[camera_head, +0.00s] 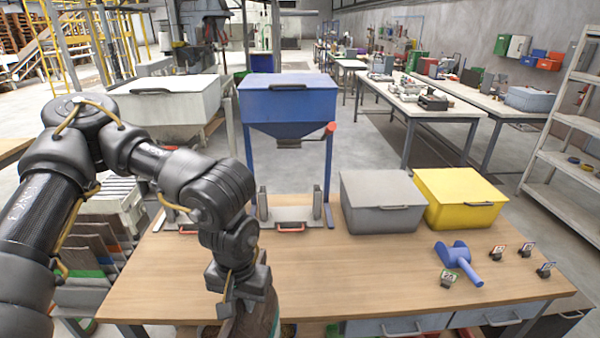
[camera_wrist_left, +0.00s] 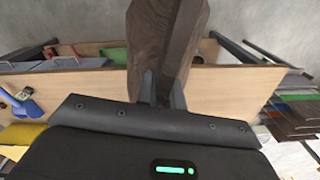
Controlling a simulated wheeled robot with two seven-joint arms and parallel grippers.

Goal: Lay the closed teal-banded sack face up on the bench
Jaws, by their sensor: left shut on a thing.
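My left gripper (camera_head: 240,302) is at the front edge of the wooden bench (camera_head: 350,268), left of its middle. It is shut on a brown sack (camera_head: 252,326), whose lower part runs out of the head view. A thin teal-green strip shows along the sack's right edge. In the left wrist view the fingers (camera_wrist_left: 162,92) pinch the sack (camera_wrist_left: 168,40), which extends away from them past the bench edge. Whether the sack's face is up cannot be told. My right gripper is not in view.
A grey bin (camera_head: 382,203) and a yellow bin (camera_head: 460,198) stand at the bench's back right. A blue scoop (camera_head: 458,262) and several small tag cards lie at the right. A blue hopper (camera_head: 288,100) stands behind. The bench's middle front is clear.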

